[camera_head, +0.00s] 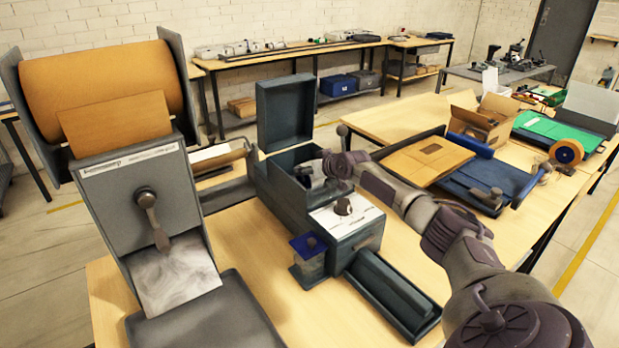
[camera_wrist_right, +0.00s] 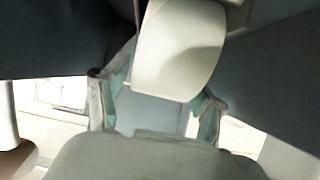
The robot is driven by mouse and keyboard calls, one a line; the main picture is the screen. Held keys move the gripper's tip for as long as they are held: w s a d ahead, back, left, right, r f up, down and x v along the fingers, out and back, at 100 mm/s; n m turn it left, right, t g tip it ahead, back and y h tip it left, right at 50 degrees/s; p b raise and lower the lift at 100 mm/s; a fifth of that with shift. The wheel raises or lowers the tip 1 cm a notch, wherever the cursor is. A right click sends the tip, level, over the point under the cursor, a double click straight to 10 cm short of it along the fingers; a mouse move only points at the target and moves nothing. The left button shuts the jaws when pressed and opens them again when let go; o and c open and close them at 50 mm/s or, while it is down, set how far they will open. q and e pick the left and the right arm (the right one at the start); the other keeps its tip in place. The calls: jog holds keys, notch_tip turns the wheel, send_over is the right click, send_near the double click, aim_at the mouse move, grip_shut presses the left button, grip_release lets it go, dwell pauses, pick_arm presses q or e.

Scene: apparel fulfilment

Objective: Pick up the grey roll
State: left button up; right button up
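In the right wrist view a pale grey-white roll (camera_wrist_right: 182,50) comes down from the top between the two fingers of my right gripper (camera_wrist_right: 160,95). The fingers have teal inner pads and stand well apart, one on each side of the roll's lower end. Whether the pads press on it I cannot tell. In the head view my right gripper (camera_head: 312,174) reaches down into an open blue-grey box (camera_head: 270,180) with a raised lid. The roll cannot be made out clearly there, behind the gripper and box walls. My left gripper is not in view.
A grey dispenser with a large brown paper roll (camera_head: 100,82) stands at left. A small blue-topped holder (camera_head: 308,245) and a dark tray (camera_head: 393,295) lie in front of the box. A blue tray with brown cardboard (camera_head: 428,158) and an open carton (camera_head: 483,115) stand at right.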

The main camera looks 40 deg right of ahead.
jog(key=c, duration=0.9)
jog(key=shift+o, duration=0.2)
jog(key=shift+r, duration=0.1)
